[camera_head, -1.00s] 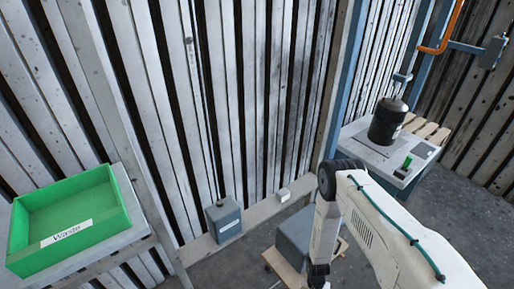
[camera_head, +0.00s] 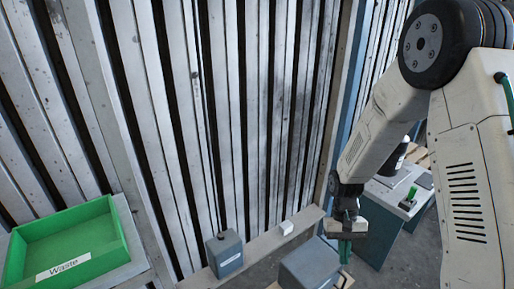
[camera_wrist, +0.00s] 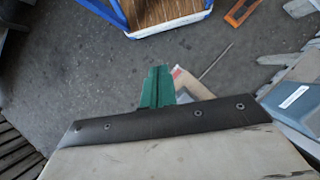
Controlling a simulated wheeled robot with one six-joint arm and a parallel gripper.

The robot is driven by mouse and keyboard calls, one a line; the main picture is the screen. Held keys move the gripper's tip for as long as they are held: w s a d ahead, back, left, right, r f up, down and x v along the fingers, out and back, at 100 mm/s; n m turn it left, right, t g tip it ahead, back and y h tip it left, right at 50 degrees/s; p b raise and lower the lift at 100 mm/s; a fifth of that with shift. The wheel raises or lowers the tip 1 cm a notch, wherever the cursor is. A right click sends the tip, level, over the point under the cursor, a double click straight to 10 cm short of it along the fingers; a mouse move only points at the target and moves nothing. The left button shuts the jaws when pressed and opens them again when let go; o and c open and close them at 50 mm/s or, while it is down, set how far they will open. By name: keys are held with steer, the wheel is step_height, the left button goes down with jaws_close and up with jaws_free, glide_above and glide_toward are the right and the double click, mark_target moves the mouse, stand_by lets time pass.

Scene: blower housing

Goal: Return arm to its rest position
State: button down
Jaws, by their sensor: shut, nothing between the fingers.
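My arm fills the right side of the head view, with its dark round joint high at the upper right. My gripper (camera_head: 345,256) hangs from the forearm at the lower right of centre, with its green fingers pointing down. In the wrist view the green fingers (camera_wrist: 157,85) are together and hold nothing, with grey floor behind them. The gripper appears in front of a workbench in the head view; its exact gap to the things around it is hard to tell.
A green waste bin (camera_head: 70,243) stands at the lower left. A grey-blue box (camera_head: 225,254) and a small white box (camera_head: 287,228) sit along a ledge by the slatted wall. A larger grey box (camera_head: 308,264) is near the gripper. A blue-framed wooden surface (camera_wrist: 165,12) shows in the wrist view.

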steer(key=s+r+t, duration=0.2)
steer(key=s+r, duration=0.4)
steer(key=r, duration=0.4)
steer(key=s+d+r+t, duration=0.1)
steer(key=s+r+t, duration=0.1)
steer(key=s+r, duration=0.5)
steer(key=s+d+r+t, duration=0.1)
steer(key=s+r+t, duration=0.2)
steer(key=s+r, duration=0.4)
step_height(320, 180, up, 7)
steer(key=shift+r+n, duration=0.1)
steer(key=shift+n, duration=0.2)
